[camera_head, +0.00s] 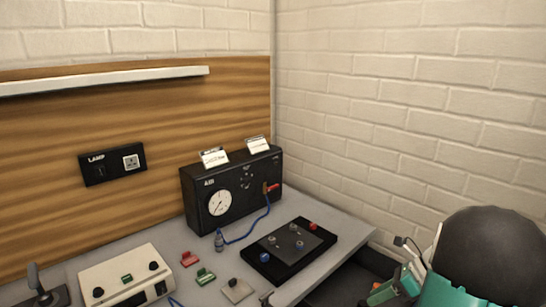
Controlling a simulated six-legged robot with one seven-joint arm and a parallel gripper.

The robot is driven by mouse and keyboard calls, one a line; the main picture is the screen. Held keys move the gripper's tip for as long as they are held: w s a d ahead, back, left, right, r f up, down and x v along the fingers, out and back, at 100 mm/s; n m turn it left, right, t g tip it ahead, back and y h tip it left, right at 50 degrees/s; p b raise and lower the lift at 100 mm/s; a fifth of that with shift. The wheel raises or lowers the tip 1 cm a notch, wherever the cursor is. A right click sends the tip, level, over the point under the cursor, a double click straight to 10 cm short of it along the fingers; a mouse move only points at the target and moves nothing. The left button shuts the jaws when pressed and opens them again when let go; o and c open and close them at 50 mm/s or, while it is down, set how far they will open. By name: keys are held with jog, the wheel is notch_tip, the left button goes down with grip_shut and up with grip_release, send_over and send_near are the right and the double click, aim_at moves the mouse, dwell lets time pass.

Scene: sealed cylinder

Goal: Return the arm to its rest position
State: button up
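Part of my own arm shows at the lower right of the head view, as a large black rounded cover with teal and white parts beside it. It is to the right of the desk, in front of the brick wall. The fingers of my gripper cannot be made out, so whether it is open or shut is not shown.
A grey desk (210,291) holds a black gauge box (232,187) with a blue cable (245,238), a black panel with knobs (290,250), a beige control box (126,277), a joystick (40,289) and small red and green parts. A white shelf (105,80) and lamp socket panel (112,164) are on the wall.

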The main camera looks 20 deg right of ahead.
jog(key=w+a+r+n+g+h, duration=0.15)
jog(key=a+r+n, duration=0.25)
jog(key=a+n, duration=0.4)
jog(key=s+a+r+n+g+h, duration=0.15)
jog(key=a+r+n, duration=0.3)
jog(key=a, duration=0.45)
jog(key=s+a+r+n+t+h, duration=0.2)
jog(key=a+n, duration=0.4)
jog(key=n, duration=0.3)
jog(key=s+a+r+n+t+h, duration=0.1)
jog(key=s+a+n+h, duration=0.1)
jog(key=a+n, duration=0.5)
jog(key=shift+s+a+r+n+t+h, duration=0.3)
jog(key=shift+s+r+n+t+h, duration=0.1)
jog(key=shift+s+n, duration=0.5)
jog(key=shift+w, duration=0.1)
